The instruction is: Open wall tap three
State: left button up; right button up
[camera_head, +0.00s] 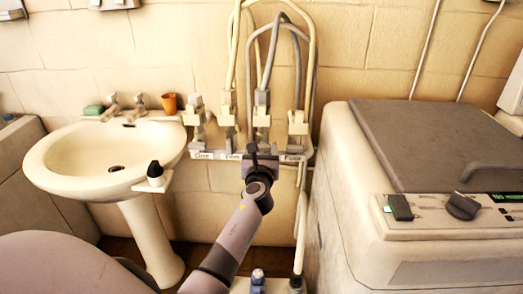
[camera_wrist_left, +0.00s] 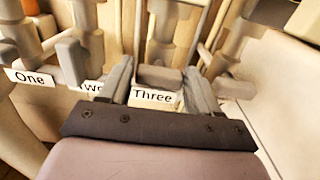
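Several wall taps stand side by side on a ledge with printed labels. In the left wrist view the "Three" label (camera_wrist_left: 153,97) is visible below a grey lever-like block (camera_wrist_left: 160,77). My left gripper (camera_wrist_left: 160,88) is open, with one finger on each side of this block. I cannot tell whether the fingers touch it. My right gripper is not in view.
Tap one (camera_head: 196,118) and tap two (camera_head: 228,110) are close on the left; tap four (camera_head: 297,122) is close on the right. A washbasin (camera_head: 60,165) is at left, with an orange cup (camera_head: 169,103) behind it. A large appliance (camera_head: 350,200) with a grey lid fills the right.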

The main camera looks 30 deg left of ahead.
pick_arm(q)
jog(key=c, duration=0.6)
jog(key=shift+o, duration=0.2)
jog(key=shift+n, duration=0.3)
jog(key=n+b, duration=0.1)
jog(key=n, duration=0.1)
jog(key=shift+n, duration=0.3)
jog(key=n, duration=0.2)
jog(key=n+b, duration=0.1)
jog(key=shift+s+a+f+n+b, duration=0.1)
jog(key=shift+f+n+b, duration=0.05)
jog(key=shift+n+b, duration=2.65)
jog(key=shift+n, duration=3)
